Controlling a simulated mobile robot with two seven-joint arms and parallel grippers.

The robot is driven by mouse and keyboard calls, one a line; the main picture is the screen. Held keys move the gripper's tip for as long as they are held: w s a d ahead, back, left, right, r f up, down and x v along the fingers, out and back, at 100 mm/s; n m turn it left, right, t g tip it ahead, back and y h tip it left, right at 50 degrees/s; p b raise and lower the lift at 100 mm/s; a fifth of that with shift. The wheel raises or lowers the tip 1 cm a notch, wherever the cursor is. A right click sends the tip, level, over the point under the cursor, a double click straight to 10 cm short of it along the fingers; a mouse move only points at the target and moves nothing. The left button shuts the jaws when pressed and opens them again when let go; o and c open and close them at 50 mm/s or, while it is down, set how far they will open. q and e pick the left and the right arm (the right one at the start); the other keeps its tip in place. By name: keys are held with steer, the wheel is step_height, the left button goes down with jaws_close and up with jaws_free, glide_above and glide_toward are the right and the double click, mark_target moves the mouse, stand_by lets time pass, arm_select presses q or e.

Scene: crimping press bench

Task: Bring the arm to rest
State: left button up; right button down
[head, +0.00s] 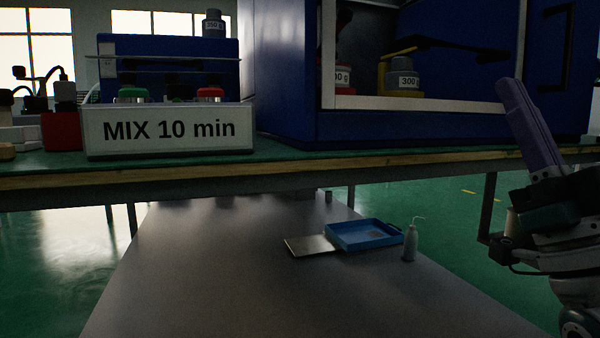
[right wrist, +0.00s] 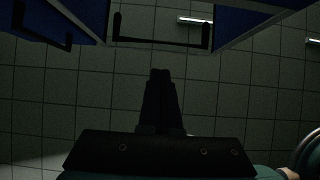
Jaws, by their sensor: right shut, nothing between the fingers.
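My right gripper (head: 508,88) is raised at the right edge of the head view, its purple-grey fingers pointing up and a little left. It is in front of the right part of the blue press cabinet (head: 278,75) and above the bench edge. In the right wrist view the two dark fingers (right wrist: 161,78) lie together, shut, with nothing between them. Above them is a ceiling of square tiles, with blue panels and a dark handle (right wrist: 160,45) at the top. My left gripper is not in view.
The green bench top (head: 300,158) spans the head view. A "MIX 10 min" sign box (head: 170,130) stands at left, near a red container (head: 62,128). Weights marked in grams, one yellow (head: 403,82), sit inside the cabinet. Below are a blue tray (head: 362,236) and a white bottle (head: 410,242).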

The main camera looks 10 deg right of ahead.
steer(key=w+a+f+g, duration=0.1)
steer(key=f+g, duration=0.1)
steer(key=f, duration=0.1)
steer(key=w+f+m+g+h, duration=0.1)
steer(key=w+f+g, duration=0.1)
steer(key=f, duration=0.1)
steer(key=w+a+f+g+h, duration=0.1)
steer(key=f+g, duration=0.2)
steer(key=shift+w+a+f+m, duration=0.1)
steer(key=shift+w+a+m, duration=0.05)
steer(key=shift+a+m, duration=0.2)
steer(key=s+a+f+g, duration=0.2)
steer(key=f+g, duration=0.2)
steer(key=f, duration=0.2)
steer(key=s+a+f+g, duration=0.2)
steer(key=f+g, duration=0.1)
steer(key=f, duration=0.2)
steer(key=s+a+f+n+g+p, duration=0.1)
steer(key=s+a+f+g, duration=0.2)
steer(key=s, duration=0.4)
steer(key=s+f+n+g, duration=0.1)
steer(key=s+f+g, duration=0.1)
steer(key=s+g, duration=0.4)
steer(key=s+a+f+n+g+p, duration=0.1)
steer(key=s+a+f+g, duration=0.15)
steer(key=s, duration=0.65)
step_height(320, 180, up, 88)
steer(key=p, duration=8.8)
steer(key=shift+w+d, duration=0.35)
steer(key=shift+d, duration=0.1)
